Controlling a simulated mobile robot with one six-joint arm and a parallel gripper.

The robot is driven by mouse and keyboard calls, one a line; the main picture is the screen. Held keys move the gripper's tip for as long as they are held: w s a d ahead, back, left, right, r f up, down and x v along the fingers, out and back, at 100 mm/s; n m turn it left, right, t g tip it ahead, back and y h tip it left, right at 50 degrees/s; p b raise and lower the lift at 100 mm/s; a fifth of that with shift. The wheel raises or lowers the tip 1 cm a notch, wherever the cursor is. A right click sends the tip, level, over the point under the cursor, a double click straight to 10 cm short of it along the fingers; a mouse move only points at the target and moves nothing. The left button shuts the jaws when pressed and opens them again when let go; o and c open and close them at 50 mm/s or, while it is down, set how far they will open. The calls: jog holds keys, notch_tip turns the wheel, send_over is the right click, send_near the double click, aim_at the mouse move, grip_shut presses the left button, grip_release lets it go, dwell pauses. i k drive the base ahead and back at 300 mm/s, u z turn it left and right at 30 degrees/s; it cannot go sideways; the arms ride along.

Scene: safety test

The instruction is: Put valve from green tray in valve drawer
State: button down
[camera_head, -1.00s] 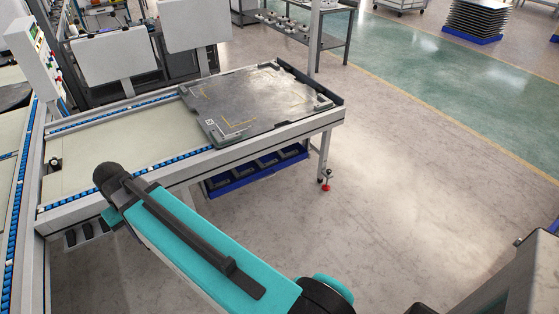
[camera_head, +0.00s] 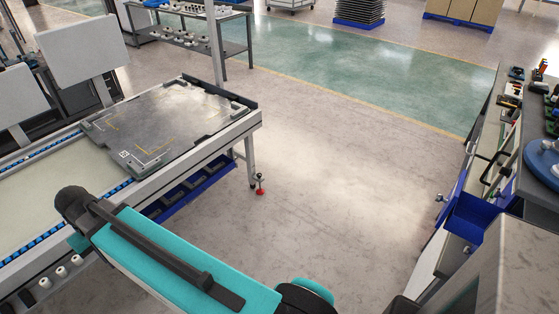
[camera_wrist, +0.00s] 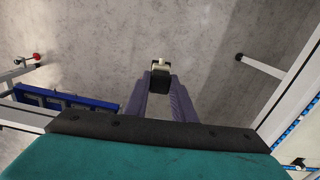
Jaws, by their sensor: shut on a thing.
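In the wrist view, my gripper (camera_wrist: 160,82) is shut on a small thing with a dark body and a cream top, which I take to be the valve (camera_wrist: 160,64). It is held between the fingertips above bare floor. In the head view my teal arm hides the gripper and the valve. A blue drawer or bin (camera_head: 474,217) juts from the cabinet at the right. I cannot tell whether it is the valve drawer. No green tray can be made out.
A conveyor table with a dark worn plate (camera_head: 165,127) stands at the left. The right workbench holds a blue round piece (camera_head: 545,163) and several small parts. A shelf table (camera_head: 205,30) stands at the back. Open floor (camera_head: 340,180) lies between.

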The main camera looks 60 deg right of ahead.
aim_at(460, 229)
jog(key=z, duration=0.1)
jog(key=k, duration=2.8)
jog(key=u, duration=0.55)
